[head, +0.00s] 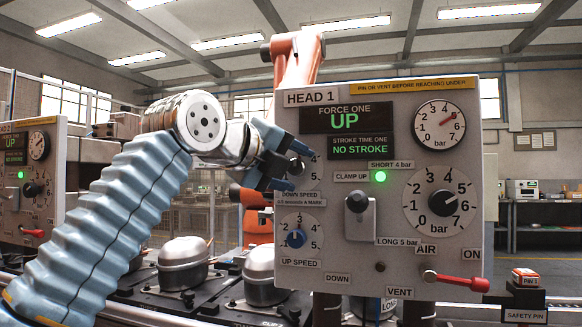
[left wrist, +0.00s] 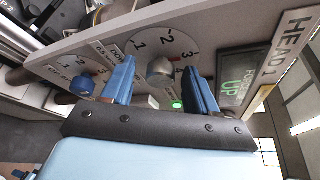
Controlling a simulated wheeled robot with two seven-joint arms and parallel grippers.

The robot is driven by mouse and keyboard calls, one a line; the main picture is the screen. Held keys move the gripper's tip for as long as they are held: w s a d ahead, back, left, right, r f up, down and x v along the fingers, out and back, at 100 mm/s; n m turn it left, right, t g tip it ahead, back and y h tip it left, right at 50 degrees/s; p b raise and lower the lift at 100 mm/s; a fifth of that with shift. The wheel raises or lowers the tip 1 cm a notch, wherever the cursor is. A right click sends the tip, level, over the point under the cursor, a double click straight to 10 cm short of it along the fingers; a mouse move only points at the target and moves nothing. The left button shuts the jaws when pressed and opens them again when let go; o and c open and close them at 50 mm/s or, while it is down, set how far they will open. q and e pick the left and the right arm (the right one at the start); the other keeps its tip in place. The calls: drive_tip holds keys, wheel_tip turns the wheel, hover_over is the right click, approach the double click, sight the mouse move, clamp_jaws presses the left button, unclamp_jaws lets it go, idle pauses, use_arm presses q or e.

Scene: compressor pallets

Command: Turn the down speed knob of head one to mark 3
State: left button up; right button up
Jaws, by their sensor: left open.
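The HEAD 1 panel (head: 390,265) faces me in the head view. Its down speed knob (head: 297,167) is dark and partly hidden by my left gripper (head: 291,169); only marks 4 and 5 of its dial show there. In the left wrist view the knob (left wrist: 160,73) is a grey round cap on a white dial (left wrist: 150,44) with marks 1, 2 and 3 readable. The blue fingers of my left gripper (left wrist: 160,85) are open, one on each side of the knob, with gaps showing. I cannot tell which mark the knob points to. My right gripper is not in view.
To the right are the clamp lever (head: 357,203), pressure dial (head: 441,203) and red air valve handle (head: 456,281). A second panel (head: 40,190) stands at the left. Compressors (head: 184,262) sit on pallets below.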

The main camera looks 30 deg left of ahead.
use_arm(q)
drive_tip(key=shift+s, duration=0.1)
drive_tip(key=v, duration=1.3)
drive_tip(key=shift+s+r, duration=0.15)
drive_tip(key=shift+s, duration=0.15)
drive_tip(key=shift+a, duration=0.1)
